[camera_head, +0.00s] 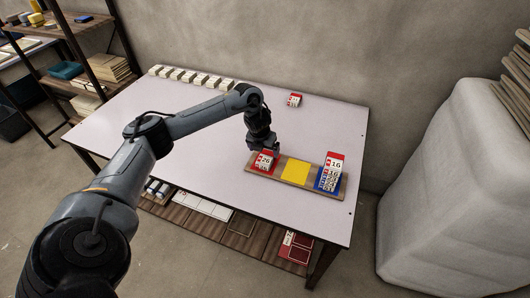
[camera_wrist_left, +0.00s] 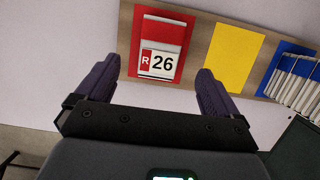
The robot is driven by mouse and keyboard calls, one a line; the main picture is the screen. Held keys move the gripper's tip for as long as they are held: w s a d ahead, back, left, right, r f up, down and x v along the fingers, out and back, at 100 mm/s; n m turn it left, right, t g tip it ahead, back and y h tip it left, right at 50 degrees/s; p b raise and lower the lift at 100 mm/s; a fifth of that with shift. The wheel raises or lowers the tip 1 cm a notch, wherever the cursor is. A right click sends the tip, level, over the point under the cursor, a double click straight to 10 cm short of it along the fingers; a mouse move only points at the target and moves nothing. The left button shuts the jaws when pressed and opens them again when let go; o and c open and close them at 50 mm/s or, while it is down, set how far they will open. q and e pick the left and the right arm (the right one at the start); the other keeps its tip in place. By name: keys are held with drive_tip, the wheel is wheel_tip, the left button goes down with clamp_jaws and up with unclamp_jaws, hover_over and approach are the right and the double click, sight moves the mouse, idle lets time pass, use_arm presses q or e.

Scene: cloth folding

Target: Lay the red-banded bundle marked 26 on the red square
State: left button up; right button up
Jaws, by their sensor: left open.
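The red-banded bundle marked 26 (camera_head: 265,161) lies on the red square (camera_head: 257,169) at the left end of a wooden board. In the left wrist view the bundle (camera_wrist_left: 160,52) shows its "R 26" label, with the red square (camera_wrist_left: 186,38) visible around it. My left gripper (camera_head: 265,147) is above and just behind the bundle. In the left wrist view its two fingers (camera_wrist_left: 153,85) are spread apart with nothing between them, and the bundle is beyond the fingertips. My right gripper is not in view.
The board (camera_head: 277,179) also has a yellow square (camera_head: 296,171), empty, and a blue square (camera_head: 327,186) holding bundles, one marked 16 (camera_head: 335,164). Another red-banded bundle (camera_head: 294,100) lies at the back. A row of pale bundles (camera_head: 192,77) lines the back left. The table's middle is clear.

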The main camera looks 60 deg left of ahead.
sight(263, 163)
use_arm(q)
drive_tip(key=shift+p+v, duration=0.55)
drive_tip(key=shift+v, duration=2.1)
